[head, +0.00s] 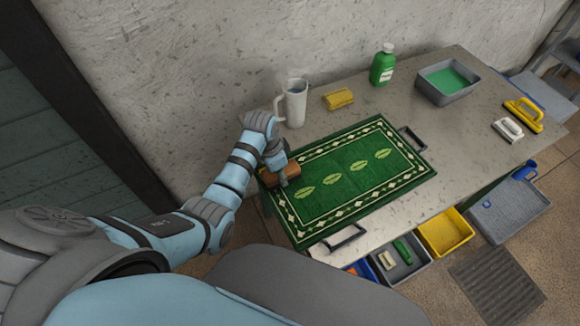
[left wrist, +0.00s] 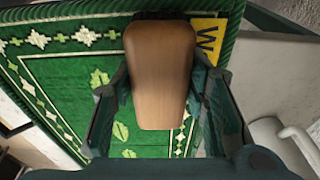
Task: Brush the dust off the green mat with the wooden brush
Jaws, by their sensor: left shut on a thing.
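The green mat (head: 341,190) with a patterned cream border and leaf shapes lies flat on the grey table. It also fills much of the left wrist view (left wrist: 60,85). The wooden brush (head: 291,172) is at the mat's left end, and its brown back faces up in the left wrist view (left wrist: 160,72). My left gripper (head: 282,170) is shut on the brush, with one dark finger on each side of it in the wrist view (left wrist: 160,100). The bristles are hidden, so I cannot tell whether they touch the mat. I cannot make out dust. My right gripper is not in view.
A white pitcher (head: 296,103) stands close behind the left gripper, with a yellow sponge (head: 339,99) beside it. A green bottle (head: 383,66) and a grey basin of green liquid (head: 447,82) stand farther back. Yellow (head: 523,115) and white (head: 508,129) brushes lie at right.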

